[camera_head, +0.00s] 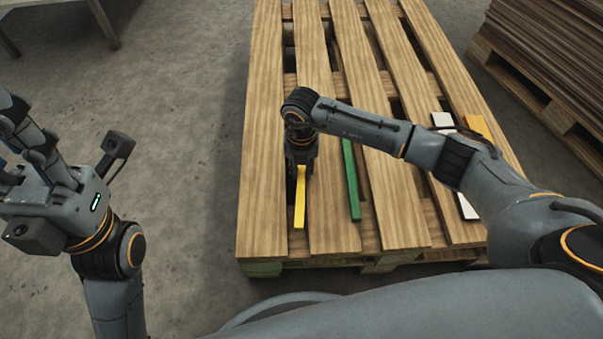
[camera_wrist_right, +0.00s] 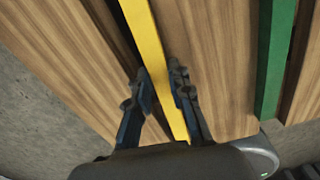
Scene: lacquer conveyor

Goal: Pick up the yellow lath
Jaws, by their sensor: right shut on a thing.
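The yellow lath (camera_head: 299,205) lies lengthwise on the wooden pallet, near its left side. Only its near end shows below my right gripper in the head view; my gripper and wrist hide some of the rest. In the right wrist view the yellow lath (camera_wrist_right: 147,42) runs between the two fingers. My right gripper (camera_head: 299,165) points down over the lath and is shut on it; the fingers (camera_wrist_right: 163,88) stand on both sides of it. My left gripper (camera_head: 35,170) is raised at the left, away from the pallet; its fingers are not clear enough to judge.
The pallet (camera_head: 265,140) has gaps between its slats. A green lath (camera_head: 351,185) lies right of the yellow one, also in the wrist view (camera_wrist_right: 275,60). A white lath (camera_head: 467,207) and an orange piece (camera_head: 478,126) lie farther right. Stacked brown boards (camera_head: 550,50) stand at the upper right.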

